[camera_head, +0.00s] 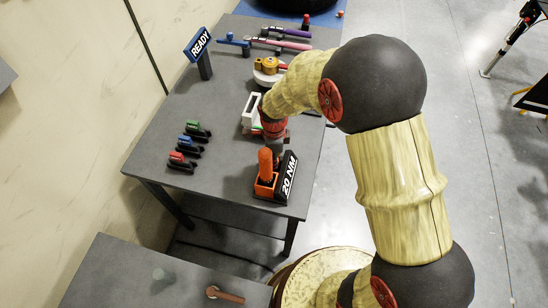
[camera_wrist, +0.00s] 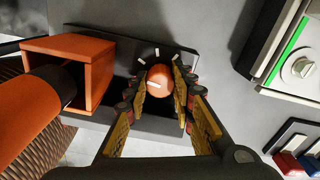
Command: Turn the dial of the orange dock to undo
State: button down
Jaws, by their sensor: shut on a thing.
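The orange dock (camera_head: 263,188) stands near the front right corner of the grey table, beside a black "20 NM" sign (camera_head: 288,178). An orange-handled tool (camera_head: 265,163) stands upright in it. In the wrist view the dock's orange holder (camera_wrist: 95,55) is at left, with the tool's orange handle (camera_wrist: 28,112) in it. The round orange dial (camera_wrist: 160,74) is on the dark base, with a white line on its face and several white ticks above it. My gripper (camera_wrist: 161,84) is shut on the dial, one finger on each side. In the head view my arm hides the dial.
A white box with a green edge (camera_wrist: 300,55) is close to my gripper's right. A "READY" sign (camera_head: 198,48) and more tools are farther back. The table's left middle is clear.

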jog(key=n+p, duration=0.2)
jog(key=n, duration=0.3)
jog(key=shift+w+n, duration=0.1)
jog(key=shift+n, duration=0.2)
jog(key=shift+p, duration=0.3)
jog(key=c, duration=1.7)
grip_release()
jog(key=shift+o, duration=1)
jog(key=shift+f, duration=0.1)
jog(key=shift+a+r, duration=0.1)
jog(key=shift+r, duration=4.05)
